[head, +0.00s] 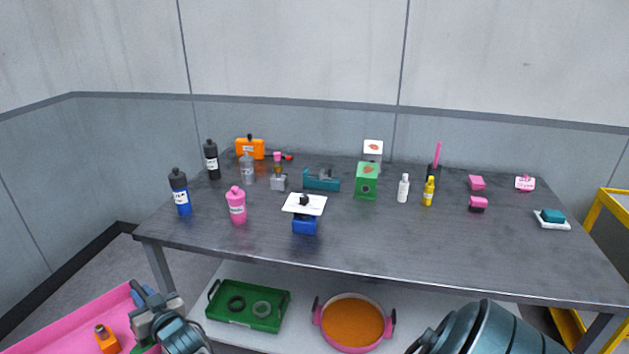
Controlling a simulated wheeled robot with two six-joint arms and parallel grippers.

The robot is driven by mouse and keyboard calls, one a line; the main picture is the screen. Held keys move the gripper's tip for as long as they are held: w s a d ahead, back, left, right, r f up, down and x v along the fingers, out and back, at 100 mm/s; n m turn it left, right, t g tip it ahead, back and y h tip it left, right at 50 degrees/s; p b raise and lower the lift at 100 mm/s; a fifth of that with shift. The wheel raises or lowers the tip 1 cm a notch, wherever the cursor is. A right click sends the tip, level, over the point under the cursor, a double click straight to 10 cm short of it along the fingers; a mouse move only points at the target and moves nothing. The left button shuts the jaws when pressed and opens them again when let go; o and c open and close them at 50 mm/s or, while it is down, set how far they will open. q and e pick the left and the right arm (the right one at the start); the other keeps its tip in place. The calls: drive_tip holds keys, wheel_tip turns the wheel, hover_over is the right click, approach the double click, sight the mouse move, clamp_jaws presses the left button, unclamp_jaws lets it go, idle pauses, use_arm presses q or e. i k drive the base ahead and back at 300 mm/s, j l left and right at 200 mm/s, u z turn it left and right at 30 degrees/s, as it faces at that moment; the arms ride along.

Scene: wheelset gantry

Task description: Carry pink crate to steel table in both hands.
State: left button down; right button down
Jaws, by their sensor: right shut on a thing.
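The pink crate (62,323) is at the lower left, cut off by the frame edge. An orange bottle (106,339) and partly hidden blue and green things are in it. My right gripper (150,308) is shut on the crate's right-hand side; the fingertips' exact hold is hard to see. My left gripper is out of view. The steel table (360,232), with a dark grey top, stands ahead, beyond the crate and to its right. The crate is apart from the tabletop in the picture.
Bottles and small items crowd the table's back and left, including a blue bottle (181,195) and a pink bottle (236,207). The front centre and right are clearer. A green tray (283,310) and pink pan (318,318) sit on the lower shelf. A yellow frame (590,225) stands right.

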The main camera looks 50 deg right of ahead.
sight(457, 250)
drive_tip(key=k+z, duration=0.35)
drive_tip(key=k+l+z, duration=0.1)
drive_tip(key=z, duration=0.3)
drive_tip(key=k+l+z, duration=0.15)
drive_tip(key=z, duration=0.2)
drive_tip(key=k+z, duration=0.25)
drive_tip(key=z, duration=0.2)
drive_tip(key=k+l+z, duration=0.1)
drive_tip(key=z, duration=0.4)
drive_tip(key=i, duration=1.25)
drive_tip(key=l, duration=0.05)
